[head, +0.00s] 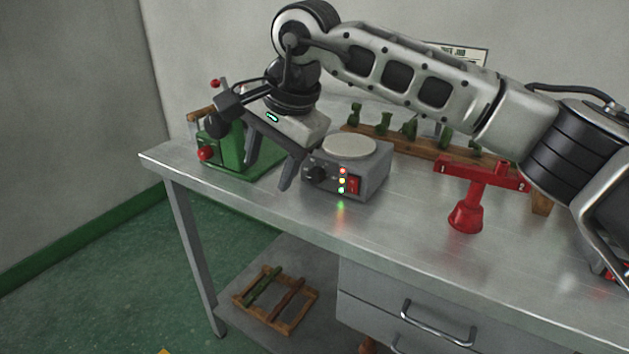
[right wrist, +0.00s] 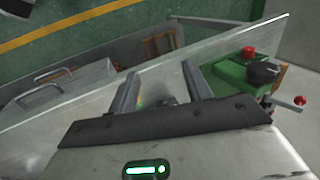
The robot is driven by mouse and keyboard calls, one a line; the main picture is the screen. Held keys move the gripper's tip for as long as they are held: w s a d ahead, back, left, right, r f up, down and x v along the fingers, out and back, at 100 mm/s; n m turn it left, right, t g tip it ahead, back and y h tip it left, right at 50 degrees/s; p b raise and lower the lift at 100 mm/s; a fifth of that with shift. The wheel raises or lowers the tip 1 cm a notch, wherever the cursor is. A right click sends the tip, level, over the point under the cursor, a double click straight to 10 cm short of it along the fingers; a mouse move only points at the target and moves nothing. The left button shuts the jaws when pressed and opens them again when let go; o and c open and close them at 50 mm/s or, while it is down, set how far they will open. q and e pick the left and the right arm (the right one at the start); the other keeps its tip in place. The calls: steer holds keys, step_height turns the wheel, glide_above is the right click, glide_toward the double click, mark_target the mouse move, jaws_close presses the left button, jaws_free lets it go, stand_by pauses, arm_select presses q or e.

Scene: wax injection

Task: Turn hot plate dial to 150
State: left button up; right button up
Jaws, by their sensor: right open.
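The hot plate (head: 362,185) is a grey box with a round pale top on the metal table. Its black dial (head: 316,173) is on the front face, left of a column of lit lights and a red switch (head: 354,186). The dial's setting is too small to read. My right gripper (head: 268,172) is open and empty, in front of and left of the dial, pointing down. In the right wrist view its two fingers (right wrist: 160,88) stand apart, with a dark, blurred round shape between them that may be the dial. My left gripper is not in view.
A green machine (head: 230,150) with red knobs stands left of the hot plate, close to my right gripper. A red stand (head: 467,205) is on the right. A wooden rack (head: 385,134) with green pieces is behind. The table front (head: 400,240) is clear.

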mark_target(315, 173)
steer(key=w+d+r+t+h, duration=0.3)
steer(key=w+d+r+h, duration=0.15)
steer(key=d, duration=0.25)
steer(key=shift+y, duration=0.35)
steer(key=x, duration=1.4)
steer(key=shift+s+a+f+b, duration=0.15)
steer(key=shift+s+f+b, duration=0.1)
steer(key=shift+s+b, duration=0.1)
steer(key=c, duration=1)
